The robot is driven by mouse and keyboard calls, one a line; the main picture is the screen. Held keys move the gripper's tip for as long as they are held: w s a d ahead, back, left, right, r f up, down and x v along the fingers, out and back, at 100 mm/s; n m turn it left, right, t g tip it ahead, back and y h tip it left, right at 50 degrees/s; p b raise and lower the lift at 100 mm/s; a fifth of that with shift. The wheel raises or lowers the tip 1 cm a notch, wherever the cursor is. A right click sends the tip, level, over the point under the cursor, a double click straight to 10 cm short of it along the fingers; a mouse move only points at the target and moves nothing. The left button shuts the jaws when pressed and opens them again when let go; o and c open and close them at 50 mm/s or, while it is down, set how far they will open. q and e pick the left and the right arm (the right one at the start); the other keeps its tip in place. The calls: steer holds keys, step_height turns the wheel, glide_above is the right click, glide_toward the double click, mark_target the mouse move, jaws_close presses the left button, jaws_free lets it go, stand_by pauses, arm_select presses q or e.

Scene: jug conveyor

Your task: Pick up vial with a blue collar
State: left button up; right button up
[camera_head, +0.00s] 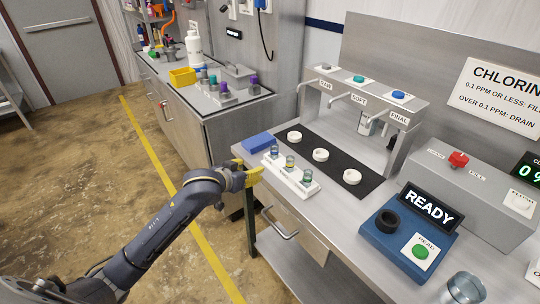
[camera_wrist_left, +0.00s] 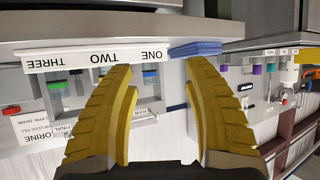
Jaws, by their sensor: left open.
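A white rack (camera_head: 292,178) with numbered slots stands near the front edge of the steel bench and holds three small vials. The left vial (camera_head: 274,152) appears to have a blue collar. The middle vial (camera_head: 290,163) looks yellowish and the right vial (camera_head: 307,176) greenish; their collars are too small to be sure of. My left gripper (camera_head: 250,176) is open and empty, just left of the rack, apart from the vials. In the left wrist view, its yellow fingers (camera_wrist_left: 158,82) are spread below the upside-down rack (camera_wrist_left: 95,57). My right gripper is not in view.
A blue block (camera_head: 257,142) lies just behind the rack's left end. A black strip with white round holders (camera_head: 320,155) runs behind the rack, below the dispenser. A blue reader (camera_head: 405,240) with a READY display stands to the right. A drawer handle (camera_head: 280,226) sticks out below.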

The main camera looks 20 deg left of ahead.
arm_select(q)
steer(key=t, duration=0.1)
glide_toward(273, 148)
steer(key=shift+m+h, duration=0.3)
steer(key=x, duration=0.6)
steer(key=shift+w+a+f, duration=0.1)
steer(key=shift+a+f, duration=0.1)
steer(key=shift+f, duration=0.15)
steer(key=shift+x, duration=2.6)
steer(key=shift+w+r, duration=0.1)
steer(key=shift+r, duration=0.05)
steer(key=shift+c, duration=0.2)
steer(key=c, duration=1)
